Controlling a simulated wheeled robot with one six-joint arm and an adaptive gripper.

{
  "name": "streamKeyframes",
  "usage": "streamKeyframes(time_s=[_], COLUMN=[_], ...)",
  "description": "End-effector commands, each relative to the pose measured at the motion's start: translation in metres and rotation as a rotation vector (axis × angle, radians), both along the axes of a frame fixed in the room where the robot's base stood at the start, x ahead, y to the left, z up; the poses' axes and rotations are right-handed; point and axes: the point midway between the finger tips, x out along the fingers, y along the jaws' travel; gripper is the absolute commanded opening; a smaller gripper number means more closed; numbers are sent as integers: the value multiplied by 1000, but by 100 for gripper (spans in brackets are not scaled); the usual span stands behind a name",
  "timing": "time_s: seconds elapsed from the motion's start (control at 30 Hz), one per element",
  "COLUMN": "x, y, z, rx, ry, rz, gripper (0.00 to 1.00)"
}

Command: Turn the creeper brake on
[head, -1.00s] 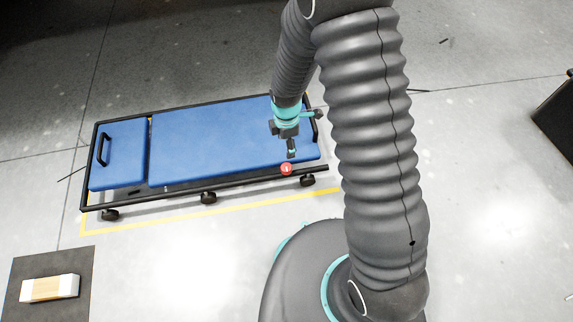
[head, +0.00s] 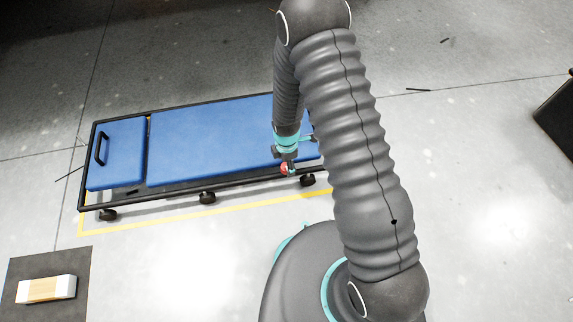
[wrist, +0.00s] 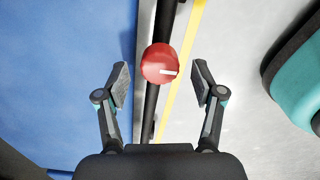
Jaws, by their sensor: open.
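The blue padded creeper (head: 215,138) with its black frame lies on the floor at the left and middle of the head view. Its brake knob (wrist: 160,64) is red and round with a white mark pointing right in the wrist view. In the head view the knob (head: 285,168) is partly hidden by my gripper (head: 289,165) on the near rail. In the wrist view my gripper (wrist: 160,84) is open, one finger on each side just short of the knob. I see no clear contact.
The creeper's blue pad (wrist: 65,70) is left of the knob in the wrist view. A yellow floor line (head: 150,224) runs along the near side. A pale block (head: 46,289) lies on a dark mat (head: 70,262) at lower left. Floor between is clear.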

Motion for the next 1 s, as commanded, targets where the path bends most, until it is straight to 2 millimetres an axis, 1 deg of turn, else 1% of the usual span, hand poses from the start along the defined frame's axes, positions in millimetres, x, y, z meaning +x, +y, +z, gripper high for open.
streamKeyframes(time_s=[0.03,0.13,0.4,0.43,0.47,0.5,0.57,0.6,0.67,1.0], x=[0,0,0,0,0,0,0,0,0,0], y=[0,0,0,0,0,0,0,0,0,0], z=[-4,-8,-9,-9,-9,-9,-9,-9,-9,-10], rx=[0,0,0,0,0,0,0,0,0,0], ry=[0,0,-1,-1,-1,-1,-1,0,-1,-1], rz=[0,0,0,0,0,0,0,0,0,-35], gripper=[68,68,68,65,58,48,33,23,8,8])
